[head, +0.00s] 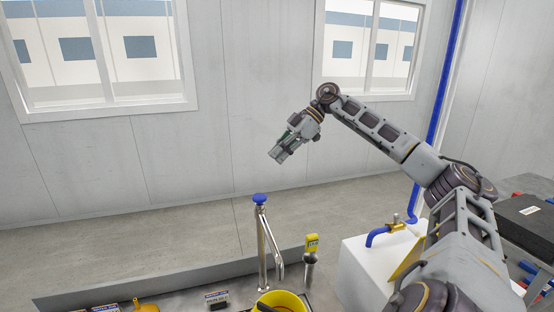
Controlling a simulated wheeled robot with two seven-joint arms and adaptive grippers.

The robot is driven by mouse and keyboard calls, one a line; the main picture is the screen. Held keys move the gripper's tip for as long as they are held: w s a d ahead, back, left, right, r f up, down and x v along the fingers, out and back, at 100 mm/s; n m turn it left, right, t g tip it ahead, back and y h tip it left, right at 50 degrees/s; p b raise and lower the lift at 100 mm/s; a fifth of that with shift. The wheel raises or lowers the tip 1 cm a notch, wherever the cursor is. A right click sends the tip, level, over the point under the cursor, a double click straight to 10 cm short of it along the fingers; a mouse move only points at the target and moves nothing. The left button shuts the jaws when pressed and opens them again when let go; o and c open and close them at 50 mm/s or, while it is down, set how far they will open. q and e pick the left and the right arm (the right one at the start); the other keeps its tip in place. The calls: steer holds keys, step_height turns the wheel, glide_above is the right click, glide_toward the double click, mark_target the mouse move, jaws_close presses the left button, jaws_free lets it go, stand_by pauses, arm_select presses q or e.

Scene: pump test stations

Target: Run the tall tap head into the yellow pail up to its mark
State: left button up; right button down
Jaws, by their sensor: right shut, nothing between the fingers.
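A tall chrome tap (262,245) with a blue knob (260,198) on top stands at the bottom middle. Its thin spout (275,250) slants down to the right. The yellow pail (298,298) sits just below the spout's end, cut off by the bottom edge. Its mark and water level cannot be made out, and no stream shows. My right gripper (277,156) is shut and empty, up in the air above the blue knob and apart from it. My left gripper is out of view.
A blue and brass tap (378,236) is by a white block (360,265). A blue pipe (437,100) runs up the wall. A black case (527,220) lies at right. Small labelled items (217,298) lie bottom left.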

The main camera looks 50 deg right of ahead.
glide_above(256, 197)
steer(key=d, duration=0.2)
steer(key=f, duration=0.6)
steer(key=shift+s+a, duration=0.2)
steer(key=shift+s, duration=0.1)
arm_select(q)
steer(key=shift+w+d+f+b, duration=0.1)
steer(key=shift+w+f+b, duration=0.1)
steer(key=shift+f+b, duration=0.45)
arm_select(e)
steer(key=shift+f, duration=2.1)
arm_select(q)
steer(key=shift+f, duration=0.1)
arm_select(e)
steer(key=shift+f, duration=0.1)
steer(key=shift+f+b, duration=0.55)
steer(key=shift+f, duration=0.35)
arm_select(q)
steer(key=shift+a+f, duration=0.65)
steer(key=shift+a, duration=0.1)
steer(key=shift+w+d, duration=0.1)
arm_select(e)
steer(key=shift+f, duration=0.1)
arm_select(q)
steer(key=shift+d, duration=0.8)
